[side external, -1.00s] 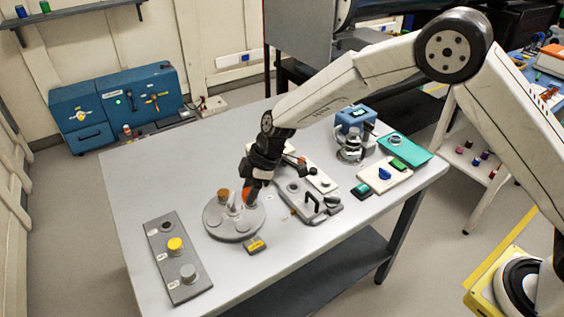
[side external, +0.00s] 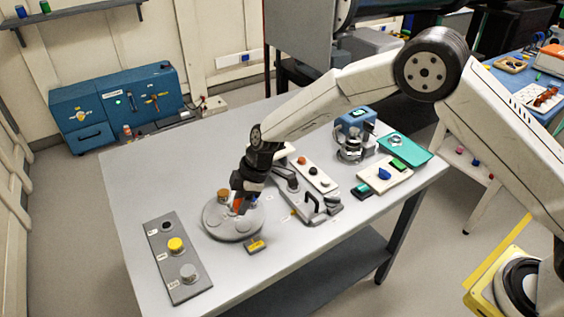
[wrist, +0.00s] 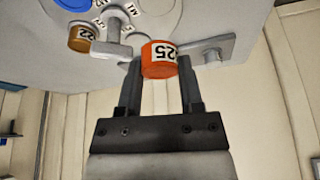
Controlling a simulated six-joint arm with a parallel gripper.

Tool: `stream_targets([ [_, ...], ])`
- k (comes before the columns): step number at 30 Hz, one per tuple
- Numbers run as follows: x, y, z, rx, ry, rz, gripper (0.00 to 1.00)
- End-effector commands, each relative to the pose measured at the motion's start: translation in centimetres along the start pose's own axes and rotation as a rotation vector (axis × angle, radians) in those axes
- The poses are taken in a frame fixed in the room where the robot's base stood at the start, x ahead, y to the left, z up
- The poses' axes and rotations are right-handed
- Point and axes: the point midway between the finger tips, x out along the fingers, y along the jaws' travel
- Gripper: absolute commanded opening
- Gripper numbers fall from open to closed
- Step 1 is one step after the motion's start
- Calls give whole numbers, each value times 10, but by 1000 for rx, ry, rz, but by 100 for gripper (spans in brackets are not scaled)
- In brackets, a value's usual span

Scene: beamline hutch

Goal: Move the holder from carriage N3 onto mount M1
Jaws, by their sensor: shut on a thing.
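My gripper (wrist: 160,82) is shut on an orange holder (wrist: 158,60) with a dark number on a white label, seemingly 25. Whether the orange holder touches the plate is unclear. Carriage N3 is not identifiable.
A yellow-labelled block (side external: 256,246) lies beside the plate. Right of it stand a black-handled fixture (side external: 318,208) and a button panel (side external: 312,172).

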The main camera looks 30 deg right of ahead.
Motion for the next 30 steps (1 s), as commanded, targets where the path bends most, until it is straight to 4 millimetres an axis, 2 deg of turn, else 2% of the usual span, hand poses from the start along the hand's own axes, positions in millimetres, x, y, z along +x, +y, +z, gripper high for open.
stream_targets([
  [15, 34, 0, 14, 2, 0, -1, 0],
  [30, 44, 0, 18, 0, 1, 2, 0],
])
